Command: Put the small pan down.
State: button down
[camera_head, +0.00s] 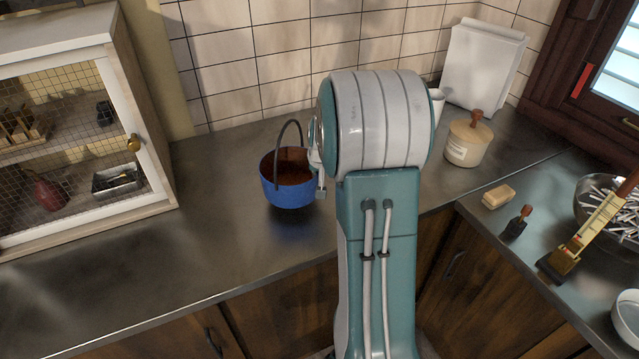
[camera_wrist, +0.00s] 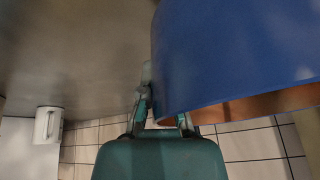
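The small pan (camera_head: 290,194) is blue outside and reddish-brown inside, with a thin dark bail handle arching over it. It is upright above the back counter, left of my arm; I cannot tell whether its base touches the counter. In the wrist view the pan's blue wall (camera_wrist: 235,55) fills the upper right. My gripper (camera_wrist: 165,112) is at the pan's near edge, its fingers on either side of the rim, apparently shut on it. In the head view my gripper (camera_head: 320,178) is at the pan's right side, mostly hidden by my arm.
A mesh-fronted cabinet (camera_head: 126,150) stands left on the metal counter (camera_head: 215,240), with bare counter between it and the pan. A lidded jar (camera_head: 466,142) and white board (camera_head: 482,65) stand right. Soap (camera_head: 498,196), a brush (camera_head: 517,222) and a bowl (camera_head: 600,190) occupy the right counter.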

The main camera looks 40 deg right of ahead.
jog(key=f, duration=0.3)
jog(key=shift+d+f, duration=0.25)
jog(key=shift+d, duration=0.1)
jog(key=c, duration=1.3)
grip_release()
jog(key=shift+f, duration=0.1)
jog(key=o, duration=0.5)
jog(key=shift+a, duration=0.1)
